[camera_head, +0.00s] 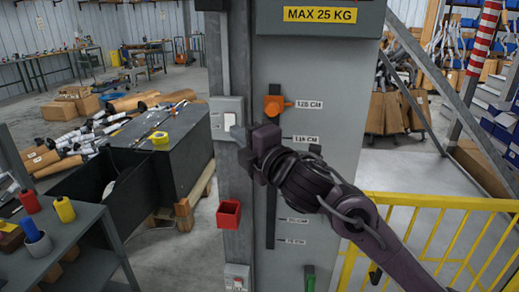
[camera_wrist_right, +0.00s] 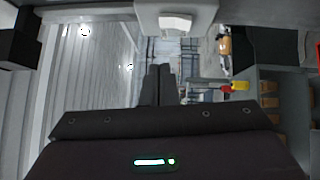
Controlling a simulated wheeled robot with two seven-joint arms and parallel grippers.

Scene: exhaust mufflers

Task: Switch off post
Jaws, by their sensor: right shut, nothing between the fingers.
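A grey switch box (camera_head: 228,118) with a white rocker is mounted on the left edge of the grey post (camera_head: 315,190) in the head view. It also shows at the top of the right wrist view (camera_wrist_right: 175,18), with its pale rocker facing down in the picture. My right gripper (camera_head: 246,156) is just below and right of this box, in front of the post. In the right wrist view its two dark fingers (camera_wrist_right: 157,84) are together, with nothing between them. The fingers appear apart from the rocker. My left gripper is out of view.
A red bin (camera_head: 229,214) and a lower switch box (camera_head: 237,277) are on the post below. A yellow railing (camera_head: 440,203) stands right; a grey workbench (camera_head: 50,245) stands left.

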